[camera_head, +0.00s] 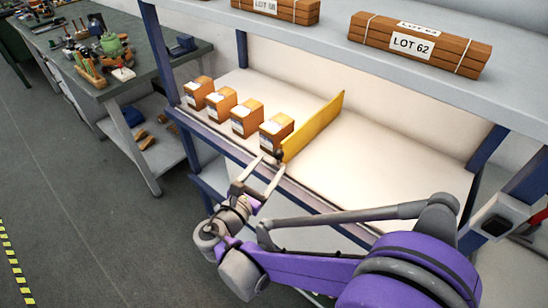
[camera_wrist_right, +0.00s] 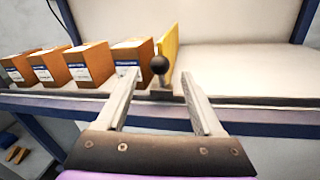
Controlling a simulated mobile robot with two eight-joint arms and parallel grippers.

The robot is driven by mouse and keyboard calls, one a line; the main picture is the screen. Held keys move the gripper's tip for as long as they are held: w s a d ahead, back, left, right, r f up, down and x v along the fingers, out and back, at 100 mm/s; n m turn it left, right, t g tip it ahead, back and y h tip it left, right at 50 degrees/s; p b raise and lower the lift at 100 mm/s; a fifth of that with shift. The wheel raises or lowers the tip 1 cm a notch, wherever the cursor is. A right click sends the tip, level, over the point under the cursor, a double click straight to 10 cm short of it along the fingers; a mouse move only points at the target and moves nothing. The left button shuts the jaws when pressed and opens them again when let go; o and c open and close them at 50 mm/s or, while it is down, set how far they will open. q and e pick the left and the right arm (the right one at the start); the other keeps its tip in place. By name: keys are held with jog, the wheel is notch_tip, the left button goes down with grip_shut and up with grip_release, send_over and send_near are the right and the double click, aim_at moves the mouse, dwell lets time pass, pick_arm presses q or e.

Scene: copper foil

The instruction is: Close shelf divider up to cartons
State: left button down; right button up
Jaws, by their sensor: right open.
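The yellow shelf divider (camera_head: 314,126) stands upright on the pale middle shelf, running from front to back. A round black knob (camera_wrist_right: 159,65) sits at its front end. Several brown cartons with white labels stand in a row to its left; the nearest carton (camera_head: 275,136) is right beside the divider, and I cannot tell whether they touch. The divider also shows in the right wrist view (camera_wrist_right: 169,45). My right gripper (camera_head: 272,164) is open and empty at the shelf's front edge, its fingertips on either side of the knob in the right wrist view (camera_wrist_right: 160,74). My left gripper is out of view.
The shelf (camera_head: 390,160) right of the divider is bare. An upper shelf (camera_head: 340,50) above holds wooden bundles, one labelled LOT 62 (camera_head: 418,45). Blue posts (camera_head: 160,50) frame the rack. A cluttered workbench (camera_head: 100,60) stands at the left.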

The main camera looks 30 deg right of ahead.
aim_at(275, 158)
jog(key=shift+x, duration=1.85)
grip_shut()
